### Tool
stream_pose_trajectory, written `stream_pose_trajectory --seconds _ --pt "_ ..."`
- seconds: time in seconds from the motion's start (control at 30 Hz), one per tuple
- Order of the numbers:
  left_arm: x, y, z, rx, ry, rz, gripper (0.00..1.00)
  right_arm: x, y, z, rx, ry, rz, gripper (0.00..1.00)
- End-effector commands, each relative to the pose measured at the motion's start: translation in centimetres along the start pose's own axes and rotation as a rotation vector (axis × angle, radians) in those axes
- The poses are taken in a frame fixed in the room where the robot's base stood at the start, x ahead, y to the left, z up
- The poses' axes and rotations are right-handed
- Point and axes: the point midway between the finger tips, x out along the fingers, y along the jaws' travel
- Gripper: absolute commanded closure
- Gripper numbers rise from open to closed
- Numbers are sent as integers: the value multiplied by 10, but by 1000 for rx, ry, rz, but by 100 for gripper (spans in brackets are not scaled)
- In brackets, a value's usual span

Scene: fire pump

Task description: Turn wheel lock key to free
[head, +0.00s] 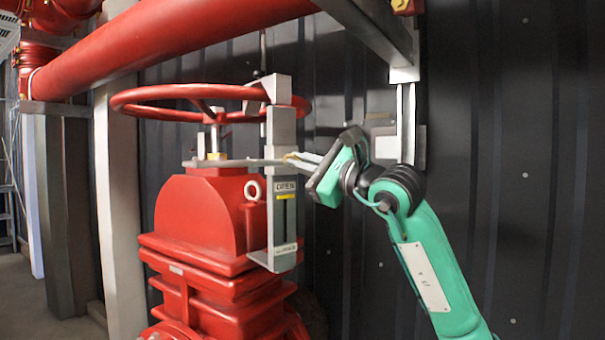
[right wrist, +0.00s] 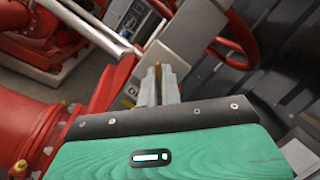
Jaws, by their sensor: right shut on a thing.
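The red handwheel (head: 170,94) sits level on top of the red valve (head: 195,212). A grey metal lock bracket (head: 282,225) with labels stands upright at its right side and reaches up over the rim. My right gripper (head: 298,158) is at the right side of this bracket, at mid-height. It is shut on a small brass-coloured piece, apparently the lock key (head: 290,156). Between the fingers in the right wrist view a thin brass strip (right wrist: 158,72) shows. The key's turned position is too small to tell. My left gripper is not in view.
A thick red pipe (head: 190,42) crosses above the wheel, with a grey beam (head: 368,30) at upper right. A pale post (head: 118,200) stands at left. A dark corrugated wall (head: 520,150) is behind; the space at right is free.

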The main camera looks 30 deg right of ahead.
Motion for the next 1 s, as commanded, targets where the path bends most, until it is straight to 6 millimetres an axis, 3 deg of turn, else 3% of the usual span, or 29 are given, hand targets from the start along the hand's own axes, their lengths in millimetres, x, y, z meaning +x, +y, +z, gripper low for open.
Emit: stream_pose_trajectory --seconds 0.5,1.0 --pt "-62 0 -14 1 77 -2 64 0 4 0 460 -3 -150 100" --pt "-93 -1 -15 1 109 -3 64 0 3 2 748 -1 -245 100"
